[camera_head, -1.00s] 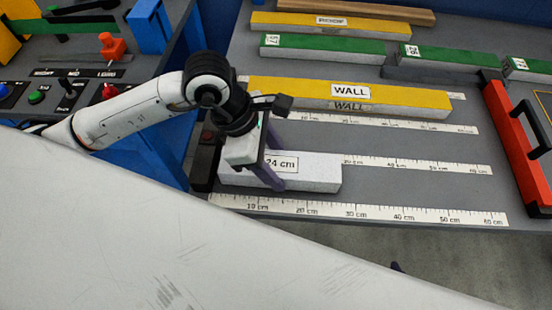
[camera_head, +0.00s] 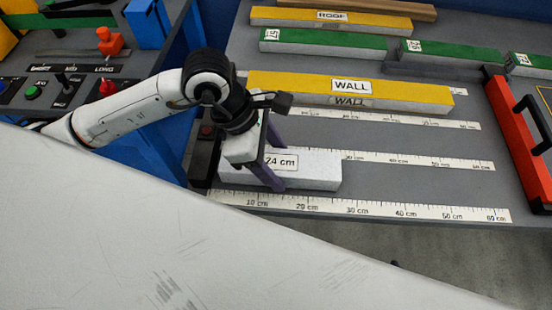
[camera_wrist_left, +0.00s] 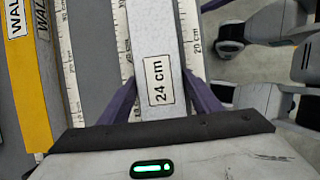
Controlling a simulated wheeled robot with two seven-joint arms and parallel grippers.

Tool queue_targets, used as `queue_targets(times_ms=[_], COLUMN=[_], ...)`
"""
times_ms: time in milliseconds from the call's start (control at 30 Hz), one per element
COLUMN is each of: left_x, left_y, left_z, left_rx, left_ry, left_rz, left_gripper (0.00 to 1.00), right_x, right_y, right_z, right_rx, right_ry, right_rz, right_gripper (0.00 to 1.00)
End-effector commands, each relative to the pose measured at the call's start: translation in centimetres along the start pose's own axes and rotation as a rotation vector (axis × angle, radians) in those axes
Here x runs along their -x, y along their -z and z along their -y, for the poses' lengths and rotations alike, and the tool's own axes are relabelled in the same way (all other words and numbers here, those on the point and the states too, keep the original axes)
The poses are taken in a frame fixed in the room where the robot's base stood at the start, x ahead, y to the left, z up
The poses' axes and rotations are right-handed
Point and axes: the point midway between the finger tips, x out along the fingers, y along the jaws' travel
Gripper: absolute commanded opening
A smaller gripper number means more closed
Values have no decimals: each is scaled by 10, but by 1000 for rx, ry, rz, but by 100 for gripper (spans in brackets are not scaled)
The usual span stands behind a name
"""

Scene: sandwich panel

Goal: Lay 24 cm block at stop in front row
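The 24 cm block (camera_head: 318,172) is a pale grey bar with a white label. It lies lengthwise in the front row, between the front ruler and the one behind it. Its left end is close to the dark stop strip (camera_head: 207,172) at the row's left; I cannot tell whether they touch. My left gripper (camera_head: 272,165) reaches down over the block, with purple fingers on its two long sides. In the left wrist view the fingers press against both sides of the block (camera_wrist_left: 155,40). My right gripper is not in view.
The yellow WALL bar (camera_head: 410,97) lies in the row behind. Farther back are green bars (camera_head: 330,46) and a yellow ROOF bar (camera_head: 380,23). A red piece with a black handle (camera_head: 515,140) stands at right. The front row right of the block is clear.

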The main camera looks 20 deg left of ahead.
Motion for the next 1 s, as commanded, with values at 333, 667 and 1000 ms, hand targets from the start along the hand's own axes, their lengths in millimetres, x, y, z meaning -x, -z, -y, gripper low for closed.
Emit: queue_targets(times_ms=[333,667,1000], left_x=[0,43,97], left_y=[0,0,0], left_z=[0,-2,-1], left_rx=[0,-1,-1], left_ry=[0,-7,-3], left_rz=[-1,0,-1], left_gripper=[72,72,72], right_x=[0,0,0], right_y=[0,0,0], right_z=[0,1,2], right_rx=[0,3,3], right_ry=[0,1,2], right_rz=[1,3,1], right_gripper=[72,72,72])
